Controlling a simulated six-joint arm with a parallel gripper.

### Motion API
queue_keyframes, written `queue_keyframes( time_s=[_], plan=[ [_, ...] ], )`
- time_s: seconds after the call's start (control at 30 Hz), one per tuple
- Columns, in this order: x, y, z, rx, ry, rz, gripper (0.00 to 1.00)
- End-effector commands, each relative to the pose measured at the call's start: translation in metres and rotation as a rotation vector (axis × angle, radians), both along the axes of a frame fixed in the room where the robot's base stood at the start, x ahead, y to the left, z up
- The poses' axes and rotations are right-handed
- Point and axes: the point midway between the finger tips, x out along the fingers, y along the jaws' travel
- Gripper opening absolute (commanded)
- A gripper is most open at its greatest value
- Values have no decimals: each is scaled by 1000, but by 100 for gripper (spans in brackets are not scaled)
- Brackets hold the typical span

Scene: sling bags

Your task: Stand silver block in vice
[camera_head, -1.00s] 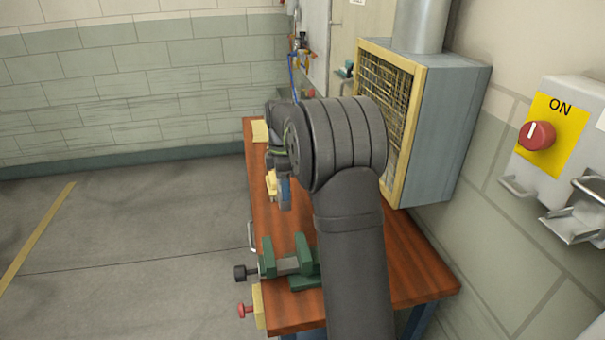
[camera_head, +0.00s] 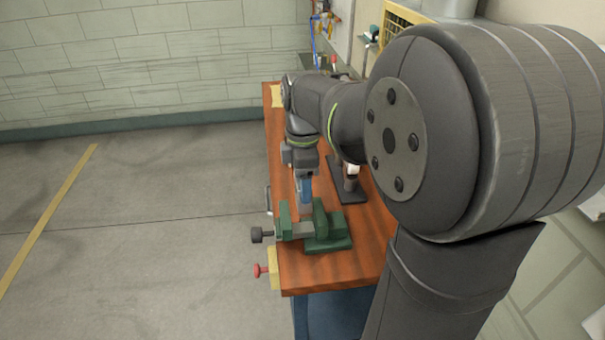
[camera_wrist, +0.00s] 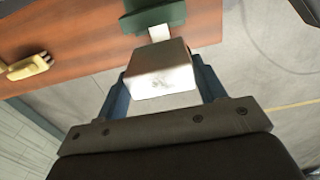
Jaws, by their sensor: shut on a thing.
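The silver block (camera_wrist: 160,70) is between the blue fingers of my gripper (camera_wrist: 163,88) in the wrist view, and the gripper is shut on it. In the head view my gripper (camera_head: 305,188) points down at the green vice (camera_head: 327,240), just behind or above its jaws. The vice also shows beyond the block in the wrist view, with one green jaw (camera_wrist: 150,17) and a pale bar. The block's lower end is hard to make out in the head view, so I cannot tell whether it touches the vice.
The vice sits near the front left of the wooden table (camera_head: 345,275). A red button on a yellow mount (camera_head: 274,268) is on the table's left edge. A dark stand (camera_head: 348,188) is behind the vice. My arm covers the right side.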

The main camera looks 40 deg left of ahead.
Motion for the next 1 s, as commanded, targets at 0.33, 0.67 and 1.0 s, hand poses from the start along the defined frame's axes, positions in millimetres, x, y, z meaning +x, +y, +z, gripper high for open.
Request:
queue_keyframes(
  time_s=[0.33, 0.67, 1.0],
  plan=[
    [1, 0, -3, 0, 0, 0, 36],
    [0, 0, -25, 0, 0, 0, 36],
    [1, 0, -52, 0, 0, 0, 36]
  ],
)
